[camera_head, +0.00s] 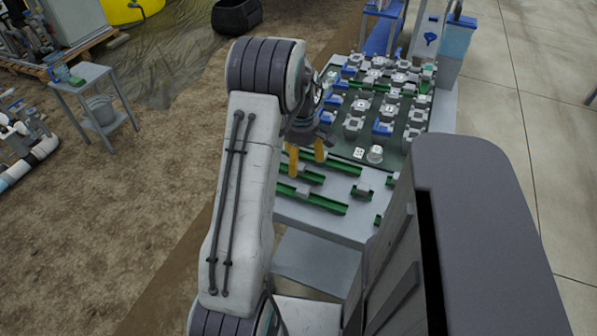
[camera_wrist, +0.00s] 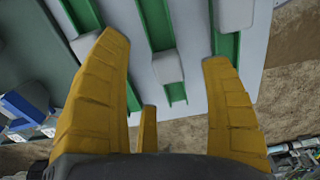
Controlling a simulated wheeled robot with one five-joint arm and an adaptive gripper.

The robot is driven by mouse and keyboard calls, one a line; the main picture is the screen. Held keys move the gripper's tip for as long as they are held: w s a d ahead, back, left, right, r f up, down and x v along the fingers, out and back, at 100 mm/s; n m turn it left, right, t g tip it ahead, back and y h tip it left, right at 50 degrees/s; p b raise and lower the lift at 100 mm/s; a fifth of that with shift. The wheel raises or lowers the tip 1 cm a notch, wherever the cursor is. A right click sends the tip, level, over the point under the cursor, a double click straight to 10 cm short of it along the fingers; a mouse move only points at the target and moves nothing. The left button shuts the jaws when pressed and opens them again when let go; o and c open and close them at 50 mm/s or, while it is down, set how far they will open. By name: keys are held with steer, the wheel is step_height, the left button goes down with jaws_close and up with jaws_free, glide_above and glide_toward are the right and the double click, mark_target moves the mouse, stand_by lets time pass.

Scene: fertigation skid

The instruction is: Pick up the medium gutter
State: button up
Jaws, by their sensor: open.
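Several green gutters, some with grey blocks on them, lie on the pale table. My gripper (camera_head: 306,158) is open above the table, with yellow fingers pointing down. In the wrist view, a green gutter (camera_wrist: 156,25) with a grey block (camera_wrist: 168,67) shows in the gap between the open fingers of my gripper (camera_wrist: 158,50). I cannot tell for sure that it is the same gutter. No contact shows.
A longer green gutter (camera_head: 325,204) lies nearer the table's front edge, and a short one (camera_head: 361,191) lies to its right. A dark green board (camera_head: 343,146) behind carries several grey and blue fittings. A side table (camera_head: 84,76) stands on the soil at left.

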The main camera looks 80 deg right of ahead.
mark_target(300, 163)
steer(key=shift+w+f, duration=0.1)
steer(key=shift+f, duration=1.8)
steer(key=c, duration=1.4)
